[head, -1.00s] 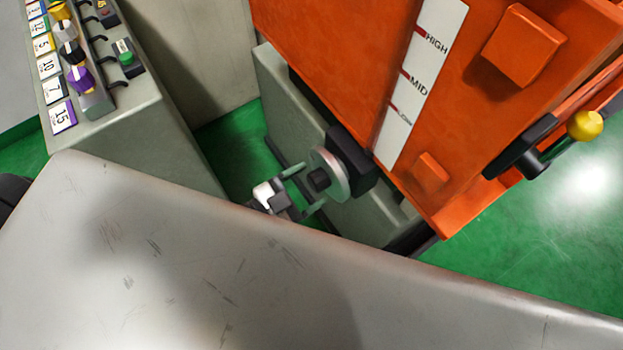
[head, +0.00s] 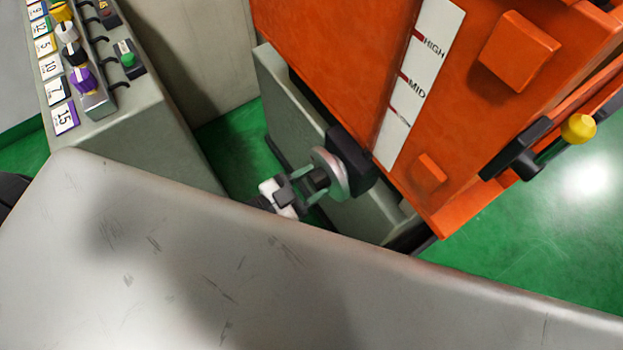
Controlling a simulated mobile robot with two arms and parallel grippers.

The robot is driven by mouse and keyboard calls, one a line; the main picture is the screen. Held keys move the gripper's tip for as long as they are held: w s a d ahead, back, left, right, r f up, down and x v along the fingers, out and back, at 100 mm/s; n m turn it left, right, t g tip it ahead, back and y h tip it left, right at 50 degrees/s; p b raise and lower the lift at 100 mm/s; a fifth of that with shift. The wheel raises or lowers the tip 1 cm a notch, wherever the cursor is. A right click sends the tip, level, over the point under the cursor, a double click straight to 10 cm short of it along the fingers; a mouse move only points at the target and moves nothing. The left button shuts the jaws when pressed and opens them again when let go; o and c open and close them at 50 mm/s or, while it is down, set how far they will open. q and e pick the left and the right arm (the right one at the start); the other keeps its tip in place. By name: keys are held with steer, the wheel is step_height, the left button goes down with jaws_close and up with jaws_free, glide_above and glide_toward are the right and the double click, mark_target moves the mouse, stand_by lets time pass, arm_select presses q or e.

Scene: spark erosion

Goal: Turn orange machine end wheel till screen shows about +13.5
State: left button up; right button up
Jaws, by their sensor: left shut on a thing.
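The orange machine (head: 455,130) fills the upper right, with a scale marked HIGH, MID and a lower mark. Its end wheel (head: 334,172) is a silver disc with a dark hub, on a black block at the machine's lower left. My left gripper (head: 317,181) is at the wheel, its two greenish fingers on either side of the dark hub, shut on it. The near part of my left arm is hidden behind the grey surface. No screen with a reading shows in this view. My right gripper is not in view.
A grey worn surface (head: 150,270) crosses the foreground. A grey console (head: 135,140) with several coloured knobs and numbered cards stands at the left. A black lever with a yellow ball (head: 578,129) sticks out at the machine's right. Green floor (head: 232,135) shows between.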

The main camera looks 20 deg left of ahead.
arm_select(q)
steer(key=o, duration=0.9)
steer(key=b+v, duration=0.1)
steer(key=v, duration=0.9)
steer(key=shift+s+a, duration=0.3)
